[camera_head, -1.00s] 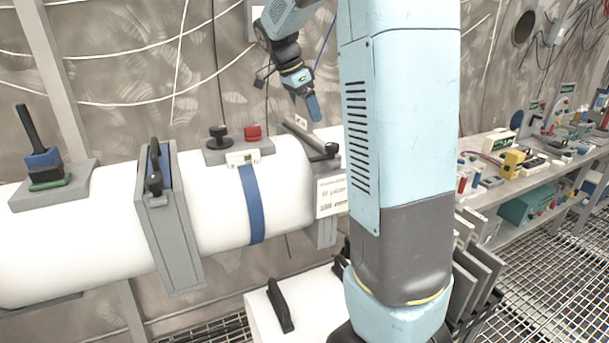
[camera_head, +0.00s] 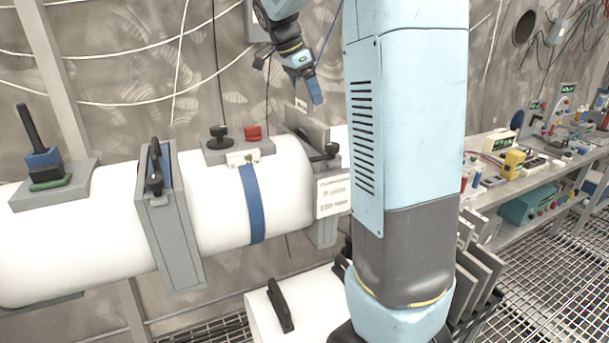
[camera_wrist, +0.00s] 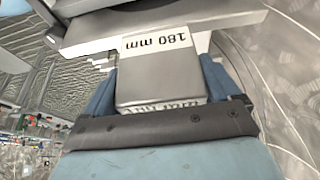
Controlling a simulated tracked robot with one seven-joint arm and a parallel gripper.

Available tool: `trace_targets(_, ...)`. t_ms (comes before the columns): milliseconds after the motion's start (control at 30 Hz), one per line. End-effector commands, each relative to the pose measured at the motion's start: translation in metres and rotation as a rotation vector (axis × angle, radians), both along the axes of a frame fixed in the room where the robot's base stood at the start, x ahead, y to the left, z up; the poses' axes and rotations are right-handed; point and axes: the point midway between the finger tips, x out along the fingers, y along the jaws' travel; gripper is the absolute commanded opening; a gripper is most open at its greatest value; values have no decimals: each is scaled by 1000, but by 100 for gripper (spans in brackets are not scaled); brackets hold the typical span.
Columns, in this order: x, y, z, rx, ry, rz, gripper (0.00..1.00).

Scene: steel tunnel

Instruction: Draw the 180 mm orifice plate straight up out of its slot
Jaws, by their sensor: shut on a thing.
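The orifice plate (camera_head: 312,130) is a grey plate standing up from the slot housing (camera_head: 324,230) at the right end of the white pipe (camera_head: 285,195). In the wrist view its grey tab (camera_wrist: 155,80) reads "180 mm", and the wider grey body (camera_wrist: 190,28) lies beyond it. My gripper (camera_head: 312,98) is shut on the tab from above. In the wrist view its blue fingers (camera_wrist: 160,72) lie on both sides of the tab. The plate's lower edge is hidden behind the pipe and housing, so I cannot tell how much is in the slot.
A black knob (camera_head: 331,150) sticks out beside the slot. A red button (camera_head: 253,133) and a black knob (camera_head: 219,135) sit on the pipe's top. Loose cables hang on the wall behind. A cluttered bench (camera_head: 490,170) stands right.

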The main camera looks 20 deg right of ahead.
Motion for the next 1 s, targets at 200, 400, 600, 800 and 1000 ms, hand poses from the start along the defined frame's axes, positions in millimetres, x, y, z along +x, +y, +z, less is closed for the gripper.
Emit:
trace_targets(200, 0, 0, 1, 0, -1, 0, 53)
trace_targets(400, 0, 0, 8, 0, -1, -1, 53)
trace_targets(600, 0, 0, 18, 0, -2, 0, 53)
trace_targets(800, 0, 0, 29, 0, -2, 1, 53)
trace_targets(1000, 0, 0, 39, 0, -1, -1, 53)
